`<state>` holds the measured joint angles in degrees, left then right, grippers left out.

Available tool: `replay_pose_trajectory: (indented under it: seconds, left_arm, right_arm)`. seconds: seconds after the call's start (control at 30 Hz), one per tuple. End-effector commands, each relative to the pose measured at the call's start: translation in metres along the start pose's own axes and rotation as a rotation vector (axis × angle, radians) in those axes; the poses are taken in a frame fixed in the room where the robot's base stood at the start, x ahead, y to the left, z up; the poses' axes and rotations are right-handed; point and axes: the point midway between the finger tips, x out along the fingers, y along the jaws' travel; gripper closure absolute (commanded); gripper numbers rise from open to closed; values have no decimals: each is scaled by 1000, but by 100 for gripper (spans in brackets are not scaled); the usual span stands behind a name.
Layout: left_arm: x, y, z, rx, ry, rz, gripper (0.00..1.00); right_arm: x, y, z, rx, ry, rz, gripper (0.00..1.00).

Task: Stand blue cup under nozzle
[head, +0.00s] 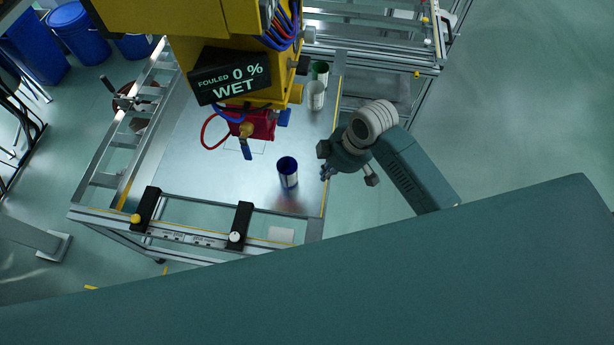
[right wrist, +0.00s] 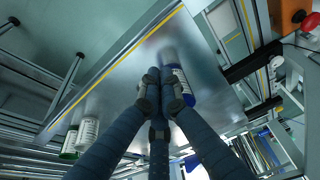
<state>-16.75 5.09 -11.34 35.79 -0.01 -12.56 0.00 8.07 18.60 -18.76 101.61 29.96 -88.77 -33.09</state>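The blue cup (head: 288,174) stands upright on the bare metal panel (head: 200,150), with a pale label on its side. In the right wrist view the blue cup (right wrist: 181,90) shows just right of my fingertips, partly behind them. The nozzle (head: 247,152) hangs below the red part of the yellow machine, up and left of the cup. My right gripper (head: 326,172) is right of the blue cup, at the panel's right edge, apart from it. Its fingers (right wrist: 158,88) lie close together in the wrist view; their opening is unclear. My left gripper is not in view.
A white cup (head: 316,95) and a green cup (head: 320,70) stand at the panel's far right. A black sign (head: 230,78) reads "FOULED 0 % WET". Two black clamps (head: 240,222) (head: 146,208) sit on the near rail. The panel around the blue cup is clear.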

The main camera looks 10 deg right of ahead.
Motion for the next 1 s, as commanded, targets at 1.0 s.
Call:
replay_pose_trajectory:
  seconds: [1.0]
  left_arm:
    - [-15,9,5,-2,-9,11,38]
  right_arm:
    - [109,0,-38,0,0,1,100]
